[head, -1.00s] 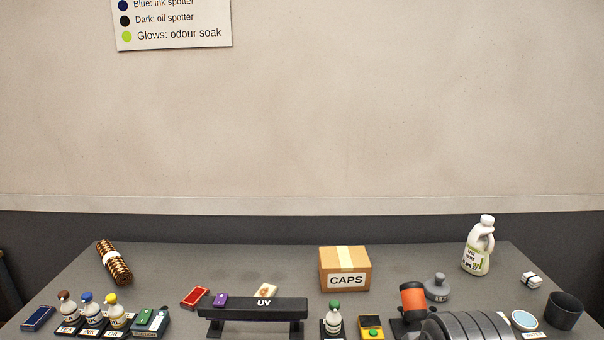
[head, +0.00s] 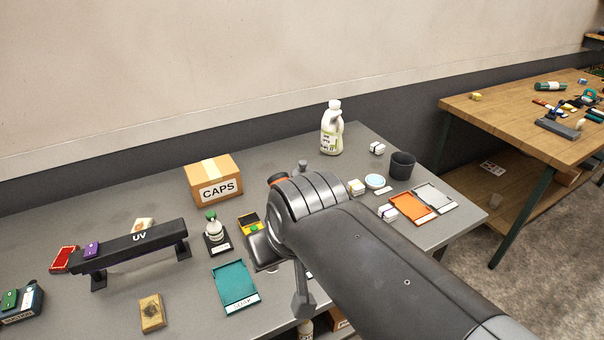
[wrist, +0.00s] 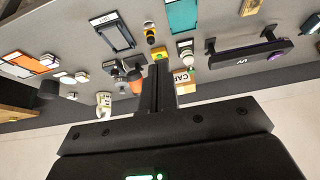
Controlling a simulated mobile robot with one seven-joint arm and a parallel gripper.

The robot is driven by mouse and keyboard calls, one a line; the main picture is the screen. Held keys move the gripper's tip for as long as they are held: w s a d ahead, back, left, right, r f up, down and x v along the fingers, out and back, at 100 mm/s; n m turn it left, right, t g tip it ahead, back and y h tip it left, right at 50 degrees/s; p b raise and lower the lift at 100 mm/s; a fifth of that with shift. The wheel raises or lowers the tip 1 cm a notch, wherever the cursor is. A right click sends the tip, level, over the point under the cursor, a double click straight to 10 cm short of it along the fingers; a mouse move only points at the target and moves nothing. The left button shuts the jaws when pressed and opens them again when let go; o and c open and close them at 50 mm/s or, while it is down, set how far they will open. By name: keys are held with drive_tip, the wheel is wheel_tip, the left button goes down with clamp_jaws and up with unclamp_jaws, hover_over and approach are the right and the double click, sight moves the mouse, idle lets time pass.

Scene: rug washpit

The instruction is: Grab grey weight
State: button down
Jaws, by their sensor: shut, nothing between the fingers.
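The grey weight (head: 302,166) is mostly hidden behind my arm in the head view; only its knob and a little of its top show, at the back of the grey table. In the wrist view, which is upside down, a small grey shape that looks like the weight (wrist: 122,87) lies beside the orange roll, left of my fingers. My gripper (wrist: 158,70) is shut and empty, its fingers together in the middle of the wrist view. It appears apart from the weight. In the head view I cannot clearly make out the fingertips.
A CAPS box (head: 213,180) stands left of the weight and a white jug (head: 332,128) behind it to the right. A dark cup (head: 402,165) and an orange tray (head: 408,207) are at the right. A UV lamp (head: 133,245) stands at left.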

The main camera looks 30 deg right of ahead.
drive_tip(key=c, duration=2.2)
unclamp_jaws()
unclamp_jaws()
drive_tip(key=w+d+r+m, duration=0.1)
drive_tip(key=w+d+r, duration=0.1)
drive_tip(key=w, duration=0.4)
drive_tip(key=w+d+r, duration=0.1)
drive_tip(key=w+d, duration=0.1)
drive_tip(key=w, duration=0.4)
drive_tip(key=m+g+h, duration=0.1)
drive_tip(key=m+h, duration=0.1)
drive_tip(key=m, duration=0.1)
hover_over(303, 168)
drive_tip(key=s+a, duration=0.2)
drive_tip(key=s, duration=0.1)
wheel_tip(303, 168, down, 17)
drive_tip(key=shift+m, duration=0.3)
drive_tip(key=x, duration=0.4)
drive_tip(key=shift+w+d+f, duration=0.15)
drive_tip(key=shift+w+d, duration=0.1)
drive_tip(key=shift+w, duration=0.05)
drive_tip(key=shift+d+x, duration=0.1)
drive_tip(key=shift+x, duration=1.45)
drive_tip(key=shift+d+x, duration=0.15)
drive_tip(key=shift+x, duration=1.4)
